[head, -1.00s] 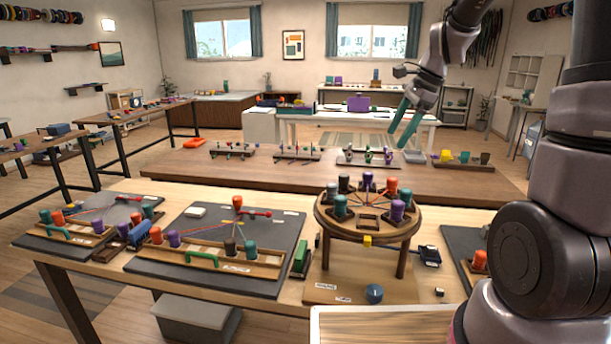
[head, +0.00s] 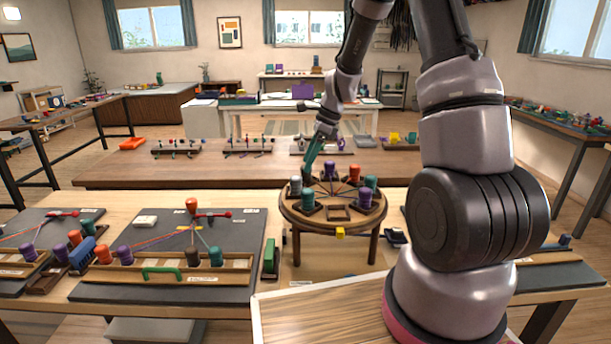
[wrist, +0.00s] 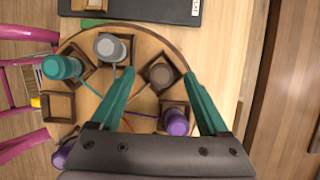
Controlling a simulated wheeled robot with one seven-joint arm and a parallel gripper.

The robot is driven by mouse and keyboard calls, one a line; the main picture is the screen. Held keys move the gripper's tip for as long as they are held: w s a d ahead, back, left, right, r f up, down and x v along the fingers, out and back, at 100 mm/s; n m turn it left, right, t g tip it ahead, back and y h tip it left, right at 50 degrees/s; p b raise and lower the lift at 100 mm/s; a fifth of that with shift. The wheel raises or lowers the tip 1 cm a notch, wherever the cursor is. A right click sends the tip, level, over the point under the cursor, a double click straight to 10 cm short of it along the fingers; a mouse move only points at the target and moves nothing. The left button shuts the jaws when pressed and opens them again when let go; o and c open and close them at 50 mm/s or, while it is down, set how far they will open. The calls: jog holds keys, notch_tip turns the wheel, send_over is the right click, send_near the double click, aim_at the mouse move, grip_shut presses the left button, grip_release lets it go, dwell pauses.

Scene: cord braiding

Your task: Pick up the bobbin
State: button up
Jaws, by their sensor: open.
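Several bobbins stand in square holders around the rim of the round wooden stand (head: 338,221). In the wrist view a brown bobbin (wrist: 160,74) is seen end-on between my spread fingertips. A grey bobbin (wrist: 110,46) and a teal bobbin (wrist: 62,67) are to its left, and a purple bobbin (wrist: 176,121) is below it, between the fingers. My gripper (wrist: 158,76) is open and empty, with teal fingers. In the head view my gripper (head: 309,168) points down over the far left rim. I cannot tell its height above the bobbins. The brown bobbin is not clear there.
A dark board (head: 228,284) with a wooden rack and more bobbins lies left of the stand. A long brown table (head: 120,171) with small racks is behind it. Thin coloured cords run across the stand top. Bobbins stand close together on the rim.

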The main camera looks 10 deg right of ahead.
aim_at(306, 174)
jog(key=x, duration=0.3)
jog(key=shift+w+d+f, duration=0.1)
jog(key=shift+d+f, duration=0.05)
jog(key=shift+f, duration=0.2)
grip_shut()
jog(key=shift+r, duration=0.1)
